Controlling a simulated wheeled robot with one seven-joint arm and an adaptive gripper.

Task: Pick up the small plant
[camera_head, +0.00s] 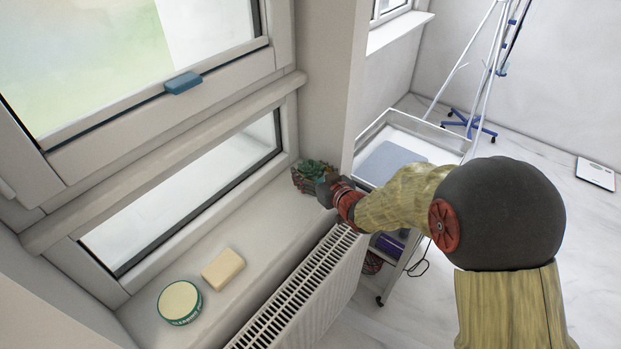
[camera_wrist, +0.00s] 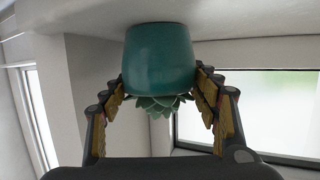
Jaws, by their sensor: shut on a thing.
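The small plant is a green succulent (camera_head: 313,168) at the far end of the window sill, beside the wall corner in the head view. In the wrist view its teal pot (camera_wrist: 160,58) appears upside down, with the leaves (camera_wrist: 157,105) below it. My gripper (camera_wrist: 162,85) has a finger on each side of the pot near its rim and is shut on it. In the head view my gripper (camera_head: 322,186) partly hides the pot. The pot's base appears close to the sill (camera_head: 262,215); I cannot tell whether it touches.
A beige block (camera_head: 222,269) and a round green-rimmed tin (camera_head: 180,302) are on the near sill. A radiator (camera_head: 300,290) stands below the sill edge. A white trolley (camera_head: 437,137) is beyond the wall corner. The window handle (camera_head: 183,83) is above the sill.

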